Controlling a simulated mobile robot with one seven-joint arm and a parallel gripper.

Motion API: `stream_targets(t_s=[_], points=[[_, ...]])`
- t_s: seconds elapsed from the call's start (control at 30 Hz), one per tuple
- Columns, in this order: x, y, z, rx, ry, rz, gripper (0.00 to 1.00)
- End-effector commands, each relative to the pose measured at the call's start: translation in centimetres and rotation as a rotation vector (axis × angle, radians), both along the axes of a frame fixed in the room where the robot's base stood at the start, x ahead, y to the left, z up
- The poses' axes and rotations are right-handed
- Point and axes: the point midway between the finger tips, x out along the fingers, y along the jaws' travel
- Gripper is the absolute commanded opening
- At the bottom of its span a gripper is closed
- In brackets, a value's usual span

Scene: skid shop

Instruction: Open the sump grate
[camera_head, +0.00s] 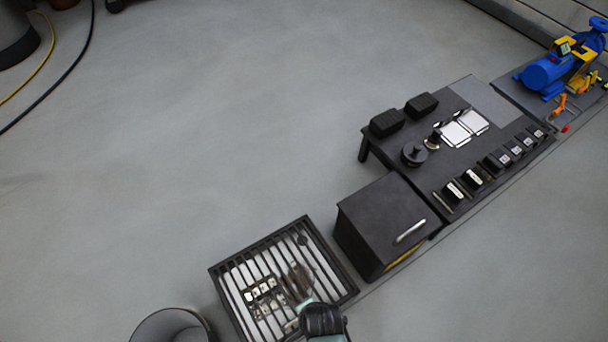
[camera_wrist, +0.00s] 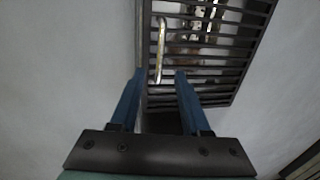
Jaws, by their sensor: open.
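The sump grate (camera_head: 240,262) is a dark barred frame lying flat and shut at the lower middle of the head view. In the wrist view the grate (camera_wrist: 238,88) fills the upper middle. A pale metal handle (camera_wrist: 160,45) runs along its left edge there. My gripper (camera_wrist: 160,73) is open, its two blue fingers apart and pointing toward the handle. The handle's near end shows between the fingertips; I cannot tell the height gap. In the head view my dark wrist covers the grate's lower right corner and hides the fingers.
A dark cabinet (camera_head: 375,220) with a bar handle stands right of the grate. Beyond it is a dark workbench (camera_head: 470,150) with boxes and small parts. A grey bin (camera_head: 172,328) stands at lower left. Open floor lies left and above.

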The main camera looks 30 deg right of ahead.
Motion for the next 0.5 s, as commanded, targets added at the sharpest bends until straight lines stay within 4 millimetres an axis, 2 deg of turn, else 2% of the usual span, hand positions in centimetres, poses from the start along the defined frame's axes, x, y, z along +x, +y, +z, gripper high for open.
stream_targets(t_s=[0.03, 0.2, 0.5], points=[[0.2, 0.0, -1.8, 0.001, 0.001, 0.001, 0.47], [0.9, 0.0, -4.8, 0.000, 0.000, 0.002, 0.47], [1.6, 0.1, -7.9, -0.001, 0.000, 0.002, 0.47]])
